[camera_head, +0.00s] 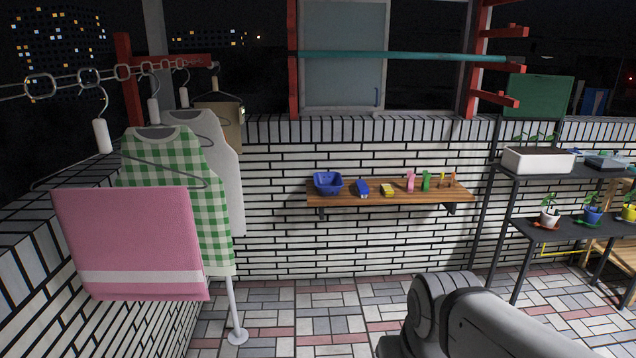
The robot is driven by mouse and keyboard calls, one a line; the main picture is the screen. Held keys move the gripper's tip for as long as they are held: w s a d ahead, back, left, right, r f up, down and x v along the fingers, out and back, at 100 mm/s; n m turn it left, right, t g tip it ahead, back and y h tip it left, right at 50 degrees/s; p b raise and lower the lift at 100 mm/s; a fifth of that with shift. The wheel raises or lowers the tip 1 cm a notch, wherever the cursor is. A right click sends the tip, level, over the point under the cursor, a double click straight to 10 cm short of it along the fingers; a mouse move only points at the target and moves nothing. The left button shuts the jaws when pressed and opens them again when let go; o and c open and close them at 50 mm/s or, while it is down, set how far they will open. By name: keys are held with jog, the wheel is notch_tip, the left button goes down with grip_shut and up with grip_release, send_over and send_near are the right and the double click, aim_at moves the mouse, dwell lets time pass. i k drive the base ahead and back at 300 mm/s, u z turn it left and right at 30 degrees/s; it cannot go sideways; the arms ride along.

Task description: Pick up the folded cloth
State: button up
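A pink cloth (130,240) with a pale band near its lower edge hangs folded over a wire hanger at the left. On the wooden wall shelf (430,193) lie a small blue item (362,188) and a small yellow item (387,190). They are too small to tell whether either is a folded cloth. Part of my arm shows at the bottom right, but my gripper is out of view.
A green checked garment (205,215) and a white one hang behind the pink cloth from a chain. A blue basket (328,183) stands on the shelf. A dark plant rack (570,228) stands at the right. The tiled floor in the middle is clear.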

aim_at(388, 191)
jog(key=z, duration=0.1)
jog(key=i, duration=1.55)
jog(key=z, duration=0.25)
jog(key=i, duration=2)
jog(key=z, duration=0.2)
